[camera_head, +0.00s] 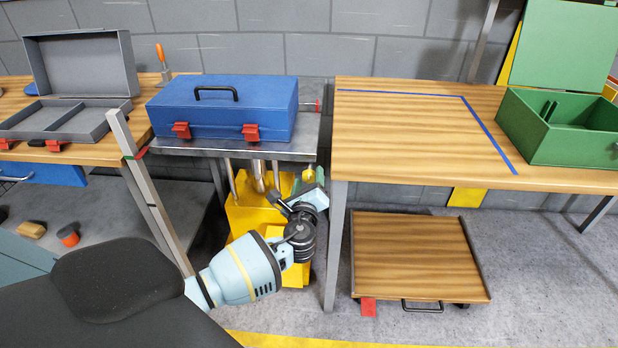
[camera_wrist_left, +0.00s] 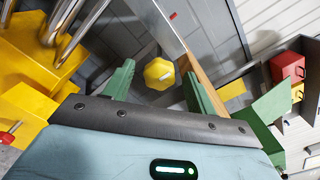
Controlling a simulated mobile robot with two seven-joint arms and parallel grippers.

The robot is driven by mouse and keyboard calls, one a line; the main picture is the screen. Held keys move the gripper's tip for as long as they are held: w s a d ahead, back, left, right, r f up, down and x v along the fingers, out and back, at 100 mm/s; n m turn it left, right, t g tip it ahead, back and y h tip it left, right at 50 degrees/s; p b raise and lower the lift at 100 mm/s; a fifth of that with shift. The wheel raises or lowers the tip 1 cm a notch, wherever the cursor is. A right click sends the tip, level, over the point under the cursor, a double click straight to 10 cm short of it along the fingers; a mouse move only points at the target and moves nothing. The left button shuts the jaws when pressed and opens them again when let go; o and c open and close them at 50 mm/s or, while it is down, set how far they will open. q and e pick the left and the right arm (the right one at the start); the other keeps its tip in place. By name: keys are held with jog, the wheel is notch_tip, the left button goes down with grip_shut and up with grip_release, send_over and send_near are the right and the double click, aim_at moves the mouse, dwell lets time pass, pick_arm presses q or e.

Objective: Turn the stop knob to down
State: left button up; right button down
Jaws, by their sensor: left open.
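The stop knob (camera_wrist_left: 158,73) is a yellow, many-sided knob with a short white mark on its face, in the upper middle of the left wrist view. In the head view, a small yellow patch (camera_head: 308,175) just past my left fingers appears to be the knob, mostly hidden. My left gripper (camera_wrist_left: 161,82) is open with nothing between its green fingers. The knob lines up between the fingertips and looks slightly beyond them; I cannot tell whether they touch. In the head view the left gripper (camera_head: 306,190) is low beside the metal table. My right gripper is not in view.
A blue toolbox (camera_head: 226,107) sits on the metal table (camera_head: 240,147) above a yellow machine (camera_head: 255,220). A wooden bench (camera_head: 415,130) stands to the right, with a green box (camera_head: 560,140). A low wooden-topped cart (camera_head: 415,260) is beneath it. Metal pipes (camera_wrist_left: 95,20) run near the left finger.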

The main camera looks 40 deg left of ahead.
pick_arm(q)
jog(key=shift+x, duration=0.9)
jog(key=c, duration=1)
